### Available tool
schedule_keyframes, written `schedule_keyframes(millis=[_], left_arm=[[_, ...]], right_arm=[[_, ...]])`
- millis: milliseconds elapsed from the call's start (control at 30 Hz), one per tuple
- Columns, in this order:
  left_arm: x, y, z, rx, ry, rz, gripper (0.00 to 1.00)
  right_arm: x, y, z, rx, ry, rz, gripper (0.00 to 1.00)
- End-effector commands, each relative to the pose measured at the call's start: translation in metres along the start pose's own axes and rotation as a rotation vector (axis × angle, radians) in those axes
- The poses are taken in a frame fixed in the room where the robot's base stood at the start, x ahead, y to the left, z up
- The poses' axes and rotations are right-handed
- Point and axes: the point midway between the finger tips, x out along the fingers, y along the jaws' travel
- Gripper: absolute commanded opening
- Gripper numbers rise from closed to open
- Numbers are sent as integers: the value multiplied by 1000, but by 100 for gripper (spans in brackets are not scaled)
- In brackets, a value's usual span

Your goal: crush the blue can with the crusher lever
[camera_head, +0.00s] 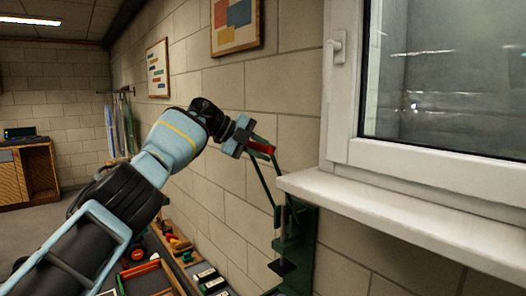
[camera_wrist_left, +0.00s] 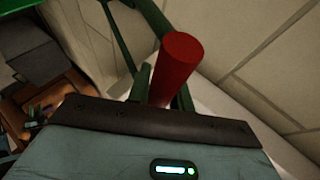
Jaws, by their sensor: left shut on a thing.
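The crusher (camera_head: 300,240) is a dark green frame by the brick wall, below the window sill. Its green lever bars rise to a red handle (camera_head: 264,147), and the lever stands raised. My left gripper (camera_head: 246,142) is at the top of the lever, shut on the red handle. In the left wrist view the red handle (camera_wrist_left: 178,62) sticks out beyond my gripper, with green bars beside it. A dark plate (camera_head: 282,266) shows low on the crusher. I see no blue can in either view. My right gripper is not in view.
A white window sill (camera_head: 400,220) juts out right of the lever. A bench below holds tools and small parts, including an orange-red frame (camera_head: 140,268). A wooden cabinet (camera_head: 30,172) stands far left. Pictures hang on the wall.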

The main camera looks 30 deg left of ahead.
Motion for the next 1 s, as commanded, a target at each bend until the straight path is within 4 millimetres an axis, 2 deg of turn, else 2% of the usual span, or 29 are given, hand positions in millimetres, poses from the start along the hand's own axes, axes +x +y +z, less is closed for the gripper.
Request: schedule_keyframes(millis=[33,200,533,733,1000], left_arm=[[1,1,0,-1,1,4,23],[1,1,0,-1,1,3,43],[-3,0,0,-1,0,1,43],[-32,-1,0,1,-3,-2,43],[-68,0,0,-1,-1,1,43]], right_arm=[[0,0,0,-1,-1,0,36],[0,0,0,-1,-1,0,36],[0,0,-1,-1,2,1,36],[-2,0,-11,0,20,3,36],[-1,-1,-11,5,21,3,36]])
